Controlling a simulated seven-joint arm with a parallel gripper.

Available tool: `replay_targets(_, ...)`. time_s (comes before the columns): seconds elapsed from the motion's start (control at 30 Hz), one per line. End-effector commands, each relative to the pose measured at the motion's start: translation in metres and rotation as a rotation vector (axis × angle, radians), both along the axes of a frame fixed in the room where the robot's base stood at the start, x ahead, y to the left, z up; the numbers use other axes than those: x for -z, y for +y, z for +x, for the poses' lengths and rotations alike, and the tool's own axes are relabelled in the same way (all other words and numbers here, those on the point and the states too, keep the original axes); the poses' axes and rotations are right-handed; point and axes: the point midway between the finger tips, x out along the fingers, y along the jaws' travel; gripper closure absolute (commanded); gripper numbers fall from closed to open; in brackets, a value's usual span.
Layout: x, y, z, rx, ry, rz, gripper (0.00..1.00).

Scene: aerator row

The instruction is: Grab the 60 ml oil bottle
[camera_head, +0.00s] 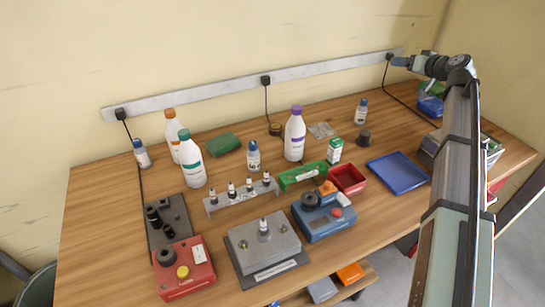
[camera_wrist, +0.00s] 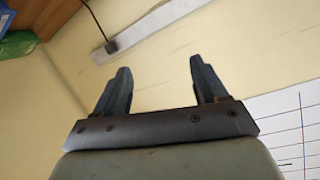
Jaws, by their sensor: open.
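Three small white bottles with blue caps stand upright on the table: one at the left (camera_head: 142,155), one in the middle (camera_head: 253,157) and one at the back right (camera_head: 361,113). Their labels are too small to read, so I cannot tell which is the 60 ml oil bottle. My gripper (camera_head: 394,62) is at the upper right, near the wall strip and well away from the left and middle bottles. In the wrist view its two fingers (camera_wrist: 158,72) are apart with nothing between them. No bottle shows in that view.
Taller bottles with orange (camera_head: 172,130), green (camera_head: 192,162) and purple (camera_head: 295,137) caps stand at the back. A rack (camera_head: 240,197) of small vials, a red box (camera_head: 184,270), a blue device (camera_head: 325,220) and a blue tray (camera_head: 398,173) crowd the table. Cables hang from the wall strip (camera_head: 230,90).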

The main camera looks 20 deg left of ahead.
Motion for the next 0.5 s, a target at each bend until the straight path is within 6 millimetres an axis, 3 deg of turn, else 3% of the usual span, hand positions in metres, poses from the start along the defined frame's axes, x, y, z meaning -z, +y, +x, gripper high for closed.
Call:
replay_targets(0.03,-0.005,0.031,-0.006,-0.05,0.011,-0.024,0.28)
replay_targets(0.2,-0.005,0.12,-0.037,-0.204,0.07,-0.122,0.28)
replay_targets(0.5,0.024,0.243,-0.118,-0.444,0.208,-0.368,0.28)
